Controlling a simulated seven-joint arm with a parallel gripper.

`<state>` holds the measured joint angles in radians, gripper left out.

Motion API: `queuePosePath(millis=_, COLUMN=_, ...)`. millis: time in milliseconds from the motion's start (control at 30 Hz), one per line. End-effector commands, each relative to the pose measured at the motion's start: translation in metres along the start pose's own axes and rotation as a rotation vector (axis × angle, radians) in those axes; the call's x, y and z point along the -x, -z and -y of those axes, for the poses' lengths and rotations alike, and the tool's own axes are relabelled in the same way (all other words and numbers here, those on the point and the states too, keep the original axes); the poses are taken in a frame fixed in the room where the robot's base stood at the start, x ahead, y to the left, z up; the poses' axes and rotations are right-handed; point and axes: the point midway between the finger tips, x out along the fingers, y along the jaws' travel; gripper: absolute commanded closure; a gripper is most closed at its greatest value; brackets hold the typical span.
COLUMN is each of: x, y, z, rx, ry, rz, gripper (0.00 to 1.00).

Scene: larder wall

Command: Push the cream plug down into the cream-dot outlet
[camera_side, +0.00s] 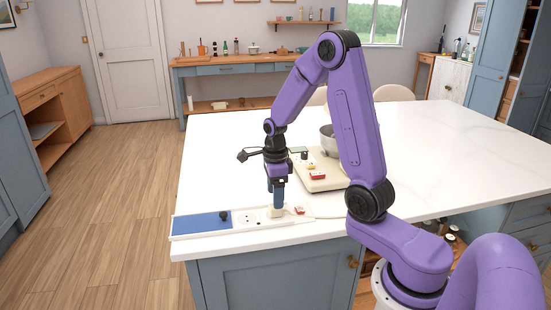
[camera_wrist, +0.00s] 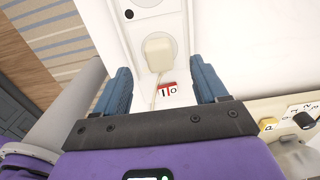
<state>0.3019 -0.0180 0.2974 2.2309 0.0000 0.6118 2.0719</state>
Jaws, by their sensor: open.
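The cream plug (camera_wrist: 158,54) stands over a round outlet on the white outlet strip (camera_side: 262,228). Its cable runs toward me in the wrist view. In the side view the plug (camera_side: 276,212) is just under my gripper (camera_side: 277,203). My gripper (camera_wrist: 161,72) is open, pointing down, with its blue fingers apart on either side of the plug's line; I see no contact. I cannot tell how deep the plug sits. The plug covers most of its outlet, and I cannot make out a cream dot. Another outlet (camera_side: 246,217), empty, lies to the left.
A dark knob (camera_side: 225,215) stands near the strip's blue panel (camera_side: 200,223). A red-and-white switch (camera_wrist: 168,90) is beside the cable. The white countertop (camera_side: 440,150) is clear to the right.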

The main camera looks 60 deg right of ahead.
Motion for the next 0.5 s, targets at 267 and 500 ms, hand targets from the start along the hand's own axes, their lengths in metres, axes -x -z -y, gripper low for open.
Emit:
queuePosePath(millis=267, x=0.06, y=-0.001, z=0.001, rx=0.0, ry=0.005, rz=0.003, gripper=0.28)
queuePosePath(millis=500, x=0.103, y=0.0, z=0.001, rx=-0.001, ry=0.004, rz=0.002, gripper=0.28)
